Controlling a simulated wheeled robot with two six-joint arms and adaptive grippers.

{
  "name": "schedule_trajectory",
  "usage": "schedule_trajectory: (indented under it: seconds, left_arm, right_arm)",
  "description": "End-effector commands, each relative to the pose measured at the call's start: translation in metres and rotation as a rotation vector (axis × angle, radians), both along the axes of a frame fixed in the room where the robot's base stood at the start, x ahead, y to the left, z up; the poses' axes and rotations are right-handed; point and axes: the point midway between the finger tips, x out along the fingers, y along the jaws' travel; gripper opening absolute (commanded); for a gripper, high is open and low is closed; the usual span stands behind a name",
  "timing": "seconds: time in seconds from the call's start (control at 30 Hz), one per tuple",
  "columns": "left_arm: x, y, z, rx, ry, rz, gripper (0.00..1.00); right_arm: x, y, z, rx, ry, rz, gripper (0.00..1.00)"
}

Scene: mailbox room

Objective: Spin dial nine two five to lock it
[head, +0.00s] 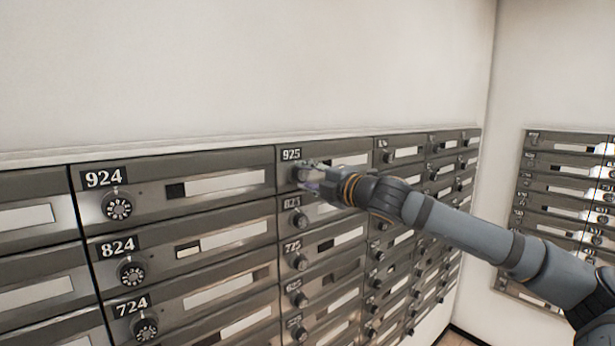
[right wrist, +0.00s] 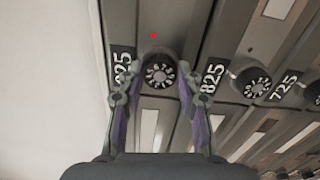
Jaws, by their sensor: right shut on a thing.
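The dial of box 925 is a round black knob with white numerals, seen between my fingers in the right wrist view (right wrist: 160,74). Its label 925 (head: 291,154) is at the top of its column in the head view; a finger partly covers it in the right wrist view. My right gripper (head: 306,180) reaches in from the right and is shut on this dial, one finger on each side, as the right wrist view (right wrist: 157,88) also shows. In the head view the gripper hides most of the dial. My left gripper is not in view.
Neighbouring dials sit close by: 825 (right wrist: 253,84) is just below, and 924 (head: 118,206) is to the left. A small red dot (right wrist: 153,35) shows beside the dial. Another mailbox bank (head: 560,196) stands at right. The wall above is bare.

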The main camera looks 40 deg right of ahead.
Motion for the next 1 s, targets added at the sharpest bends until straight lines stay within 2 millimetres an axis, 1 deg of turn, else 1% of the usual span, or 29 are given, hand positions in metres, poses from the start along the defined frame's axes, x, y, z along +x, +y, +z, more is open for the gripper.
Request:
schedule_trajectory:
  seconds: [0.47,1.0]
  left_arm:
    - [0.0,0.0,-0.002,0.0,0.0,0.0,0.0]
    - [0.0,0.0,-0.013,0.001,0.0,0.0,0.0]
  right_arm:
    - [0.0,0.0,-0.001,0.451,0.033,-0.001,0.03]
    - [0.0,0.0,-0.003,0.961,0.075,0.0,0.03]
